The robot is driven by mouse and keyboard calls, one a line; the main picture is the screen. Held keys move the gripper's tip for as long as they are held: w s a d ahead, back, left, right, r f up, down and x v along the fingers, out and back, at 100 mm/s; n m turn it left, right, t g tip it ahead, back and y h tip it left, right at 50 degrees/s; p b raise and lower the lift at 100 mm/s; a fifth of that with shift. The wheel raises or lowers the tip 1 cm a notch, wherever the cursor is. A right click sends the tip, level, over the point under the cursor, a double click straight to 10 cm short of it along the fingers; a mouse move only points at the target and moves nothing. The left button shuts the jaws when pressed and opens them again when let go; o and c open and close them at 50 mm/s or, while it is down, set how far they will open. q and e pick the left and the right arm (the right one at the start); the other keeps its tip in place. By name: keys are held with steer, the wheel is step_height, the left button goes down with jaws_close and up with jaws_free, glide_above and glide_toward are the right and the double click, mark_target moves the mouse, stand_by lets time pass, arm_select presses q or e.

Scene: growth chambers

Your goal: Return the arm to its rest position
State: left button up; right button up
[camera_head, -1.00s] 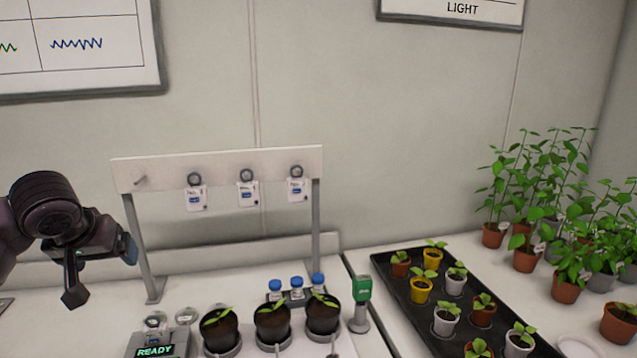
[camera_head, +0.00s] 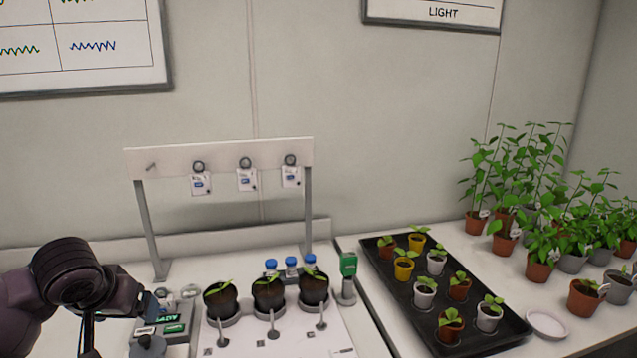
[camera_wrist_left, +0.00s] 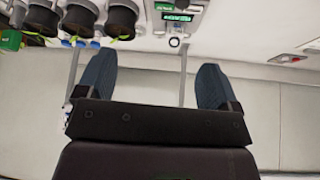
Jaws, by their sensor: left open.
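My left arm comes in from the left in the head view, with its dark wrist at the lower left. My left gripper hangs over the near left part of the bench, in front of the device with the green display (camera_head: 172,322), and partly covers it. In the left wrist view the left gripper (camera_wrist_left: 155,75) has its two blue-padded fingers wide apart, with nothing held between them. Its fingertips are hard to make out in the head view. My right gripper is in neither view.
Three dark pots (camera_head: 268,294) with seedlings stand right of the device, with blue-capped vials (camera_head: 291,264) behind. A rack (camera_head: 222,157) holds three hanging tags. A green-topped tool (camera_head: 348,270) stands beside the pots. A black tray (camera_head: 508,342) of seedlings and larger potted plants (camera_head: 541,262) fill the right.

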arm_select(q)
steer(key=s+d+f+m+h, duration=0.1)
steer(key=s+d+f+m, duration=0.1)
steer(key=s+d+f, duration=0.35)
steer(key=s+f+g+y, duration=0.1)
steer(key=s+f, duration=0.4)
steer(key=s, duration=0.3)
steer(key=s+f+n+g, duration=0.1)
steer(key=s+f, duration=0.3)
steer(key=s, duration=0.3)
steer(key=s+f+y, duration=0.1)
steer(key=s+f, duration=0.4)
steer(key=s, duration=0.3)
steer(key=w+f+t+b, duration=0.3)
steer(key=f+b, duration=0.2)
steer(key=f, duration=0.5)
steer(key=w+f+m+t+h+b, duration=0.1)
steer(key=w+f+t+b, duration=0.3)
steer(key=f, duration=0.5)
steer(key=shift+w+d+f+b, duration=0.2)
steer(key=shift+d+f+b, duration=0.15)
steer(key=shift+b, duration=0.1)
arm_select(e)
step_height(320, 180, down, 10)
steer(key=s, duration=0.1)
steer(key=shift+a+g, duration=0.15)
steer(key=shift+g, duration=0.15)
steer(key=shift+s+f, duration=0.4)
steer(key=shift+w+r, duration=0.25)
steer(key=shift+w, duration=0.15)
